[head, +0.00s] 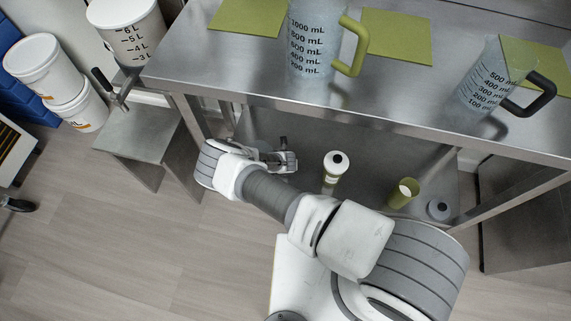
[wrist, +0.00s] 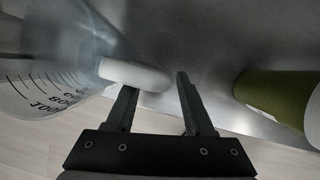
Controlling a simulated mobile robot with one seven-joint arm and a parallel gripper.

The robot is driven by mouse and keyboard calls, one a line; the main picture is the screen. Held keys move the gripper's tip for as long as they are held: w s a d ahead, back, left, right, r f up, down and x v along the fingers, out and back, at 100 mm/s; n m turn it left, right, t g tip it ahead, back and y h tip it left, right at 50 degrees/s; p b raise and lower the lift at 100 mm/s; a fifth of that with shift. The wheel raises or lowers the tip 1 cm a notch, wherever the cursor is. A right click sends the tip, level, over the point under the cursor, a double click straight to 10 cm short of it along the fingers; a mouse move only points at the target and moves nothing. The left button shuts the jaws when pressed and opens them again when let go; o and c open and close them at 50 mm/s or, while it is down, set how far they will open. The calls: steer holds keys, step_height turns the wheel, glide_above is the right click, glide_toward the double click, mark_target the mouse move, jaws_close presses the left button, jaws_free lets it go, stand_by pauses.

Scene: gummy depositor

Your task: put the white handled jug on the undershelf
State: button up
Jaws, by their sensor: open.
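The white handled jug (wrist: 50,60) is clear with black volume marks and fills the left of the wrist view, partly cut off. Its white handle (wrist: 135,75) points right, just beyond my left finger and reaching into the gap between the fingers. My gripper (wrist: 156,82) is open, and no grip on the handle shows. In the head view my gripper (head: 287,158) is low, under the table top at the undershelf (head: 300,135). The jug appears to stand on the grey metal surface.
On the undershelf stand a white-capped bottle (head: 335,168), a green cup (head: 403,193) and a small bottle (head: 438,209). A green-and-white bottle (wrist: 275,95) is right of my fingers. Above, the table (head: 400,110) holds a green-handled jug (head: 310,45) and a black-handled jug (head: 490,80).

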steer(key=p+v, duration=0.3)
steer(key=v, duration=0.8)
steer(key=shift+s, duration=0.1)
